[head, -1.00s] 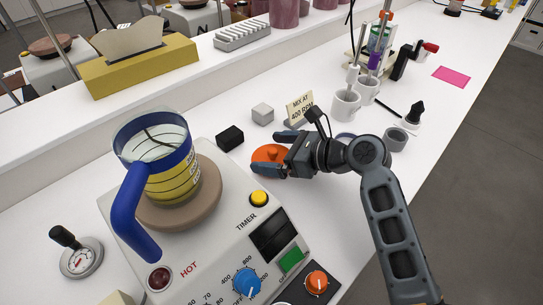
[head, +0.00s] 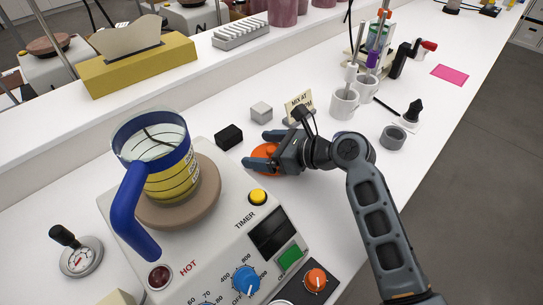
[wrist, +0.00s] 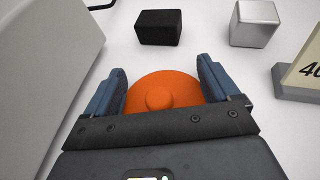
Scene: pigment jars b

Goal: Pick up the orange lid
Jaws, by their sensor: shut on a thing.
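The orange lid (head: 266,153) lies on the white bench, right of the hot plate. It is a round disc with a small knob, seen from above in the wrist view (wrist: 155,98). My gripper (head: 262,153) reaches in from the right, low over the bench, with a finger on each side of the lid. In the wrist view my gripper (wrist: 160,88) is shut on the lid, its fingers at the left and right rims. The near part of the lid is hidden behind the gripper body. I cannot tell whether the lid is clear of the bench.
A black block (head: 229,137) and a grey cube (head: 261,111) stand just beyond the lid. A sign (head: 298,108) stands close behind my gripper. The hot plate (head: 215,220) with a blue-handled beaker (head: 155,165) is at the left.

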